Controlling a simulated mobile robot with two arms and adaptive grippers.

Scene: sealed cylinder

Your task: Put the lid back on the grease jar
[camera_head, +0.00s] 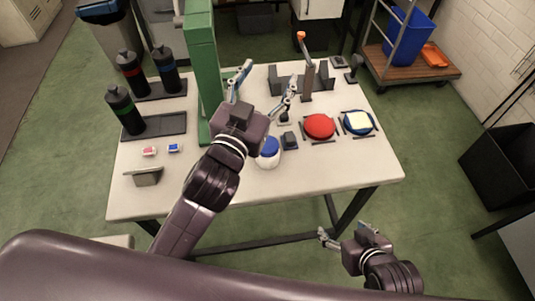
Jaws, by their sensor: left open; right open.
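A white jar (268,160) with a blue top stands upright near the table's front, just right of my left wrist. I cannot tell if the blue is a lid. A red round disc (320,126) lies on a dark holder to its right. Further right a blue round disc (358,127) lies on a similar holder, with a pale yellow square (358,119) on top. My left gripper (269,75) is open above the table, beyond the jar, its fingers spread and pointing to the back. My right gripper (346,232) is open and empty, in front of the table's front edge.
A tall green post (205,70) stands close left of my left gripper. Several black bottles (125,112) stand on trays at the left. A grey fixture with an orange-topped lever (307,75) is at the back. The front right tabletop (340,165) is clear.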

